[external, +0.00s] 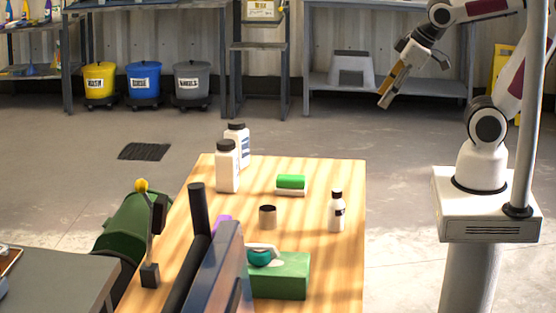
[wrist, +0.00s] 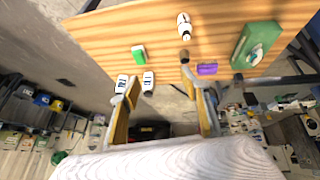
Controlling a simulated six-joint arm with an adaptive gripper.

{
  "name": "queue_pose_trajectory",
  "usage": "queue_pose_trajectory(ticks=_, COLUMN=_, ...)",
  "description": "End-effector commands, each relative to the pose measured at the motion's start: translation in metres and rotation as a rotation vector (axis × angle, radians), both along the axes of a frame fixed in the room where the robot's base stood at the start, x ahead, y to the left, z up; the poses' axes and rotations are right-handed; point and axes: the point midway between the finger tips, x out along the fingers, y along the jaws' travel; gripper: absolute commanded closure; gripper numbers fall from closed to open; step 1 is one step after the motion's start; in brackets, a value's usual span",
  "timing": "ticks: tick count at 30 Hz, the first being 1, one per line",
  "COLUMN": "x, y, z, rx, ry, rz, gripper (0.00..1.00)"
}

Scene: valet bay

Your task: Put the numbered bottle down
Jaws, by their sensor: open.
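My gripper (external: 391,90) is raised to the right of the wooden table and is open and empty; its two spread fingers show in the wrist view (wrist: 160,82). Two white bottles with black caps stand upright at the table's far left, a nearer one (external: 228,178) and one behind it (external: 243,146). Both show in the wrist view, one on the left (wrist: 121,84) and one on the right (wrist: 148,83), with dark marks on their labels. A smaller white bottle (external: 336,214) stands upright near the table's right edge. No number is readable, so I cannot tell which bottle is numbered.
The wooden table (external: 335,270) also holds a green-and-white block (external: 291,183), a brown cylinder (external: 267,219), a purple item (wrist: 207,69) and a green box (external: 292,283). A dark upright post (external: 198,210) stands at the table's left. Bare wood separates the objects.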

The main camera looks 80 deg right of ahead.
Motion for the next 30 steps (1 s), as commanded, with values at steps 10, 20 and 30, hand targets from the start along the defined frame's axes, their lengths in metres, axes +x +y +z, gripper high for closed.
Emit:
queue_pose_trajectory(ticks=10, x=-0.045, y=0.038, z=0.006, rx=0.123, ry=0.026, rz=0.001, gripper=0.53)
queue_pose_trajectory(ticks=20, x=-0.048, y=0.04, z=0.006, rx=0.132, ry=0.03, rz=0.0, gripper=0.53)
queue_pose_trajectory(ticks=30, x=-0.047, y=0.04, z=0.006, rx=0.131, ry=0.03, rz=0.001, gripper=0.62)
